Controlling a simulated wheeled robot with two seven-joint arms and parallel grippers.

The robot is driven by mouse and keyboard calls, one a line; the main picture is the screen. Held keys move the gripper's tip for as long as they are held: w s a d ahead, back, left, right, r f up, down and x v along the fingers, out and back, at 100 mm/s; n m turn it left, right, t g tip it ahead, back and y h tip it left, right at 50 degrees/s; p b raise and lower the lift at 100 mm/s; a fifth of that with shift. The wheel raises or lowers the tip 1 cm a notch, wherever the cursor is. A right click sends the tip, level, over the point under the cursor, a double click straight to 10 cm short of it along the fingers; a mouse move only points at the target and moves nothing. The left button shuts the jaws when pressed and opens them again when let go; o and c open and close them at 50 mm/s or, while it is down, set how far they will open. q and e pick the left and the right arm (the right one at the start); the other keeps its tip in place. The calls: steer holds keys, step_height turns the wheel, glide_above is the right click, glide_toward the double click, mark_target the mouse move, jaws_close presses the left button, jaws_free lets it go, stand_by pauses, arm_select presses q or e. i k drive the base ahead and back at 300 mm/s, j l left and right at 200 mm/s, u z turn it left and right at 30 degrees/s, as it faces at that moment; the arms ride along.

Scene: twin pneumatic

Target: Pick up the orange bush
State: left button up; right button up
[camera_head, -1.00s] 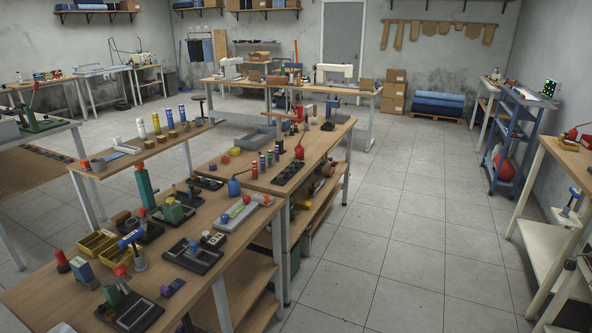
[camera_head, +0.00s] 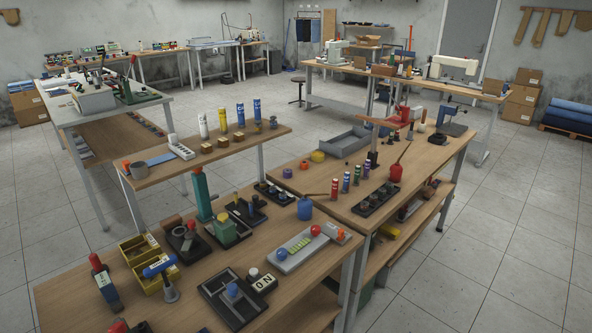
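No part is plainly recognisable as the orange bush at this size. A small orange piece (camera_head: 287,173) sits on the wooden bench (camera_head: 262,186), beside a purple piece (camera_head: 304,165) and a yellow piece (camera_head: 317,156). Another orange piece (camera_head: 341,236) is at the right end of a grey fixture (camera_head: 300,250) on the front bench. A third orange-red spot (camera_head: 126,164) shows at the left end of the raised shelf. Neither of my grippers is in view.
Yellow bins (camera_head: 140,250), a blue-handled tool (camera_head: 160,267) and several black fixtures crowd the front bench. A grey tray (camera_head: 343,142) and a row of coloured cylinders (camera_head: 346,182) stand farther back. The tiled floor (camera_head: 460,270) at right is clear.

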mark_target(305, 165)
steer(key=i+l+z, duration=0.75)
steer(key=i+l, duration=0.05)
steer(key=l, duration=0.1)
